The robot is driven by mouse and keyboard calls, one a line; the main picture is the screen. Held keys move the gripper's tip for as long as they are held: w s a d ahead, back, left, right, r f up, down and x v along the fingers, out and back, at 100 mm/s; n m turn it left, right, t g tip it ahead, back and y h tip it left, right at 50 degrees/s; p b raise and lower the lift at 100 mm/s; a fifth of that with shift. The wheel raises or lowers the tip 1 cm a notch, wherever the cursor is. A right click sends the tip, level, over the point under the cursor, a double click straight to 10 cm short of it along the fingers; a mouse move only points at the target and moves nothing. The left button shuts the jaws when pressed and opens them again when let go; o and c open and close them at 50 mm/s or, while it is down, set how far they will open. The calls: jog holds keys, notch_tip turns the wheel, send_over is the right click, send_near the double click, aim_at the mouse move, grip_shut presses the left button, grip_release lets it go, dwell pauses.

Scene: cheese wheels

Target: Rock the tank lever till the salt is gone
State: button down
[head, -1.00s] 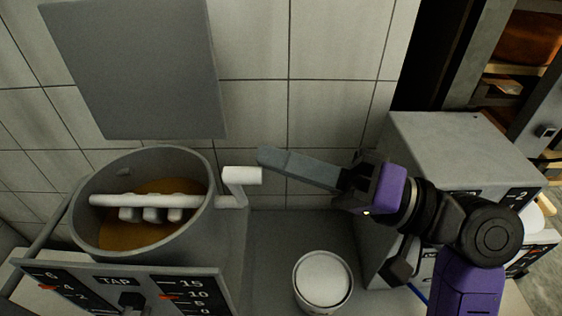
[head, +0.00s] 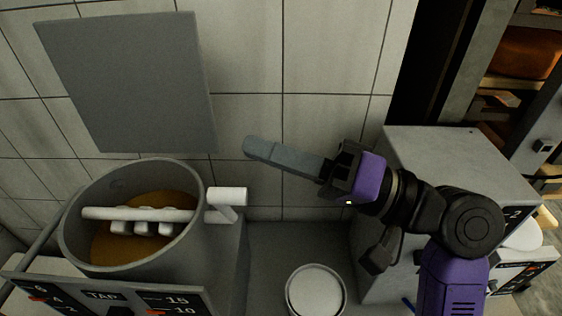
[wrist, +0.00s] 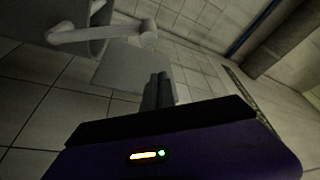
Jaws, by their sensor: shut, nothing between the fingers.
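The grey round tank (head: 185,262) stands at the left in the head view, with orange-brown liquid (head: 118,245) inside. A white bar with several white blocks (head: 140,228) crosses it. The white lever (head: 228,197) sticks out of the tank's right side; it also shows at the upper left in the wrist view (wrist: 100,33). My gripper (head: 250,147) is shut and empty. Its long grey fingers point left, above and to the right of the lever, apart from it. I cannot make out any salt for certain.
A panel marked TAP (head: 105,297) with number scales is on the tank's front. A round white-topped tub (head: 316,291) stands below my gripper. A grey box (head: 450,160) is behind my arm at the right. A grey board (head: 130,85) is on the tiled wall.

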jog(key=b+v, duration=0.2)
jog(key=v, duration=0.8)
jog(key=shift+b, duration=0.35)
